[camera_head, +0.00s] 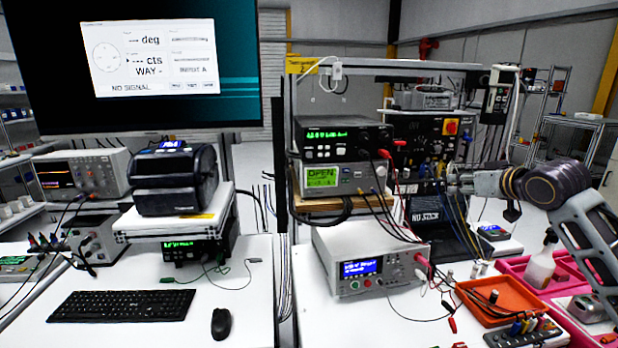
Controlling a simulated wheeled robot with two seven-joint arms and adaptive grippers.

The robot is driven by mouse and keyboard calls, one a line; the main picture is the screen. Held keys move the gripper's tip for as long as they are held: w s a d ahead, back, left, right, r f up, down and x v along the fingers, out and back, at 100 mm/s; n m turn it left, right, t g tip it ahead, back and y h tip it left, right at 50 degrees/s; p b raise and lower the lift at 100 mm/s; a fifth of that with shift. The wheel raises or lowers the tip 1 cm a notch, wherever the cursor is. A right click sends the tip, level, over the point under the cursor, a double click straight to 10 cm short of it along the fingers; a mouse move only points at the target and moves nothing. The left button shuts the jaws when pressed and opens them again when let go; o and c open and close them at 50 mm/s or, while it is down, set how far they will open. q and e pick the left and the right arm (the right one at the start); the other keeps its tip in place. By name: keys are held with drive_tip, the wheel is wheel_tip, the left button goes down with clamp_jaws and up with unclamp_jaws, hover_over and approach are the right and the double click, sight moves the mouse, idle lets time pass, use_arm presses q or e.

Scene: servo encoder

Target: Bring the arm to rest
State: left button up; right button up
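My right arm reaches in from the right side of the head view. Its gripper (456,182) points left, in front of the black panel (408,135) with coloured plugs and a red button. The fingertips are small and overlap the plugs and cables in the picture. I cannot tell whether the fingers are open or shut, or whether they touch a plug. My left gripper is not in view. The large monitor (150,60) shows dashes for degrees and counts and the words "NO SIGNAL".
Stacked instruments (342,140) stand left of the panel, with a white tester (365,262) below. Loose cables hang near the gripper. A keyboard (122,305) and mouse (221,323) are at left.

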drive_tip(key=s+a+f+n+g, duration=0.15)
drive_tip(key=s+a+f, duration=0.25)
drive_tip(key=f, duration=0.6)
drive_tip(key=s+a+f+g, duration=0.2)
drive_tip(key=s+a+f, duration=0.15)
drive_tip(key=f, duration=0.65)
drive_tip(key=s+a+f+g, duration=0.1)
drive_tip(key=s+a+f, duration=0.3)
drive_tip(key=f, duration=0.6)
drive_tip(key=s+a+f+g+h, duration=0.1)
drive_tip(key=s+a+f+g, duration=0.2)
drive_tip(key=s+f, duration=0.7)
drive_tip(key=s+a+f+g+h, duration=0.15)
drive_tip(key=s+f, duration=0.35)
drive_tip(key=s, duration=0.9)
wheel_tip(320, 180, down, 33)
drive_tip(key=s+g, duration=0.2)
drive_tip(key=s+d+f, duration=0.2)
drive_tip(key=s+f, duration=0.8)
drive_tip(key=s, duration=0.1)
drive_tip(key=s+d+f+g, duration=0.1)
drive_tip(key=s+d+f, duration=0.2)
drive_tip(key=s+f, duration=0.6)
drive_tip(key=shift+s+f, duration=0.35)
drive_tip(key=shift+s, duration=0.55)
drive_tip(key=shift+y, duration=0.25)
